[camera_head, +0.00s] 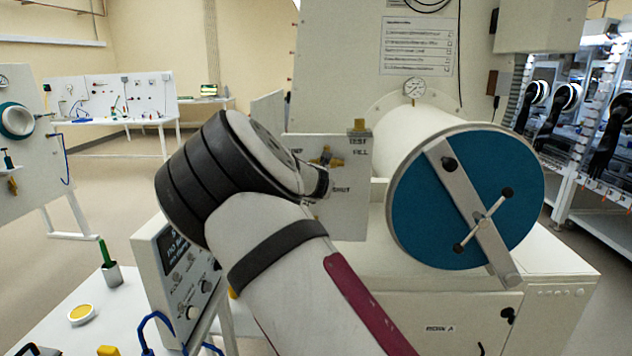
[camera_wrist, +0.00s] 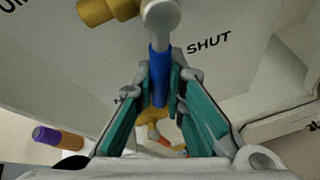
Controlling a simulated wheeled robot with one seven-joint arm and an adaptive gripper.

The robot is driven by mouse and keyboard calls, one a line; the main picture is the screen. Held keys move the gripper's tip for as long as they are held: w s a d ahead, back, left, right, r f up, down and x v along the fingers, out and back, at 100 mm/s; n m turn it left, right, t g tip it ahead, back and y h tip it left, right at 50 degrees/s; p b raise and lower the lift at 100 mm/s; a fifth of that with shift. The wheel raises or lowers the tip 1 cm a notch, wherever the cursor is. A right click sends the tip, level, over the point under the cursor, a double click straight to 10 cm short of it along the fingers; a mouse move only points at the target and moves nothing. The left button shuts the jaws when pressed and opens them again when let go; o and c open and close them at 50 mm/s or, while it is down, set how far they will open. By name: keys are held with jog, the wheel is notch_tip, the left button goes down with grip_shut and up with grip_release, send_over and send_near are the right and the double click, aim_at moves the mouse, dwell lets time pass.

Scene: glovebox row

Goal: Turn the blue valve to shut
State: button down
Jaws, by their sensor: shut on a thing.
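The blue valve handle (camera_wrist: 158,78) shows in the middle of the wrist view, running down from a rounded grey metal end. My gripper (camera_wrist: 165,88) has its two teal-lined fingers closed on either side of this handle. The printed word SHUT (camera_wrist: 209,43) is on the pale panel, just right of the handle's upper end. In the head view the valve panel (camera_head: 350,215) stands behind my arm, which hides the blue handle and most of my gripper there. A brass fitting (camera_head: 325,158) shows just above my wrist.
A large white cylinder with a blue round door (camera_head: 425,210) and crossbar stands right of the panel. An instrument box (camera_head: 178,265) and a white table with a green-handled tool (camera_head: 107,256) are at lower left. A purple-and-orange end piece (camera_wrist: 58,138) shows left of my fingers.

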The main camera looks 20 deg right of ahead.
jog(key=shift+s+d+f+n+h+p, duration=0.1)
jog(key=shift+s+d+n+h+p, duration=0.1)
jog(key=shift+d+n+h+p, duration=0.3)
jog(key=shift+s+d+f+n+h+p, duration=0.15)
jog(key=shift+d+n+h+p, duration=0.25)
jog(key=shift+n, duration=0.2)
jog(key=c, duration=1.6)
grip_release()
jog(key=shift+c, duration=0.2)
jog(key=shift+r, duration=0.1)
jog(key=v, duration=1.2)
jog(key=shift+w, duration=0.15)
jog(key=shift+a+r, duration=0.1)
